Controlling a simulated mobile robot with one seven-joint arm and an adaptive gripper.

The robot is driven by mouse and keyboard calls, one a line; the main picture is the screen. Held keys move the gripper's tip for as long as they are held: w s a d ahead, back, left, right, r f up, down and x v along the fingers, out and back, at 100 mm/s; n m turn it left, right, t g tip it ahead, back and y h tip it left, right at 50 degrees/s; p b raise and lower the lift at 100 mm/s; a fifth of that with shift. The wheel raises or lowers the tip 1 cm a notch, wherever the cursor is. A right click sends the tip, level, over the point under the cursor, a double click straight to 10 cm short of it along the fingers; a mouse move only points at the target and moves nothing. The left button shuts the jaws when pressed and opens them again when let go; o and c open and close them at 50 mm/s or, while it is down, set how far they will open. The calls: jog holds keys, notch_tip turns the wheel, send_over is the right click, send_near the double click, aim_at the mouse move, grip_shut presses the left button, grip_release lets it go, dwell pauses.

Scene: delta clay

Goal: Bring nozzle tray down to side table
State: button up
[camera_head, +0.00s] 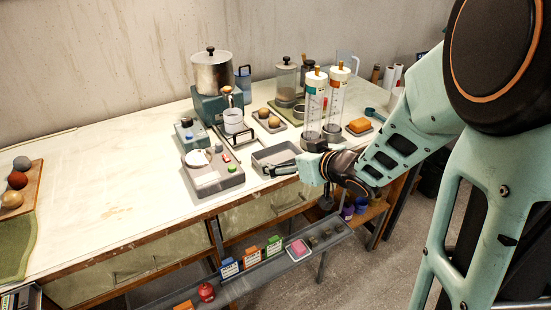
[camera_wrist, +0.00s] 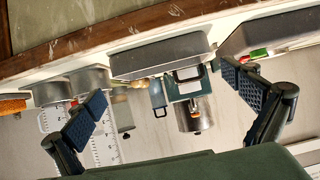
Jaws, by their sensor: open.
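A shallow grey tray (camera_head: 262,160), likely the nozzle tray, sits near the front edge of the white workbench. It looks empty. In the wrist view a grey tray (camera_wrist: 160,58) lies at the bench edge, between and beyond the fingers. My gripper (camera_head: 285,170) is at the tray's near side in the head view. In the wrist view my gripper (camera_wrist: 162,88) has its blue pads wide apart with nothing between them. A low, narrow grey surface (camera_head: 268,268) runs below the bench front; I cannot tell whether it is the side table.
A grey box with buttons (camera_head: 213,179) stands left of the tray. Two clear cylinders (camera_head: 313,105) stand behind my gripper.

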aim_at(271, 152)
jog(key=shift+b+x, duration=0.55)
jog(key=shift+x, duration=2.6)
jog(key=shift+a, duration=0.15)
jog(key=shift+c, duration=0.3)
jog(key=shift+r, duration=0.1)
jog(key=c, duration=0.9)
jog(key=shift+r, duration=0.1)
